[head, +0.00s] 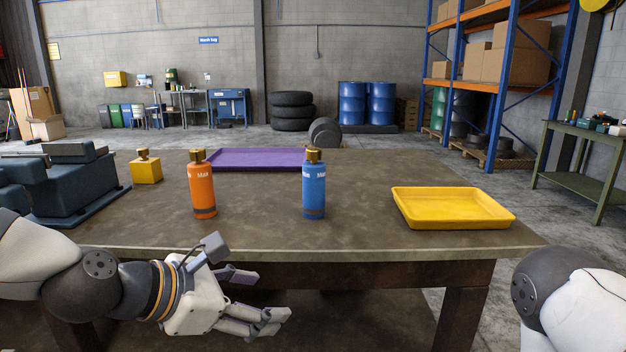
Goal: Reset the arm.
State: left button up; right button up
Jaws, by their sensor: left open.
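My left arm (85,280) comes in from the left, in front of the table's near edge. My left gripper (262,298) is open and empty, its fingers pointing right, apart from everything on the table. Of my right arm (570,300), only a part shows at the lower right; its gripper is out of the picture.
On the table (350,225) stand an orange bottle (202,192), a blue bottle (314,192) and a yellow block with a knob (147,172). A purple tray (258,160) and a yellow tray (452,222) lie there. A dark machine (70,190) fills the left.

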pick_arm(q)
jog(key=s+a+f+m+g+y, duration=0.2)
jog(key=s+f+m, duration=0.25)
jog(key=f, duration=0.55)
jog(key=s+a+f+m+g+y, duration=0.15)
jog(key=s+f+m, duration=0.3)
jog(key=f, duration=0.55)
jog(key=s+a+f+m+g+y, duration=0.1)
jog(key=s+a+f+m+g, duration=0.1)
jog(key=s, duration=0.5)
jog(key=s+a+f+m+g+y, duration=0.2)
jog(key=s+a+f+m, duration=0.3)
jog(key=s+m, duration=0.2)
jog(key=s+a+f+m+g+y, duration=0.1)
jog(key=s+a+f+m+g, duration=0.1)
jog(key=s+m, duration=0.3)
jog(key=s+a+f, duration=0.1)
jog(key=s, duration=0.3)
jog(key=shift+s+a+f, duration=0.2)
jog(key=shift+s+f, duration=0.05)
jog(key=shift+f, duration=0.1)
pick_arm(e)
jog(key=shift+w+f, duration=0.1)
jog(key=shift+w, duration=0.5)
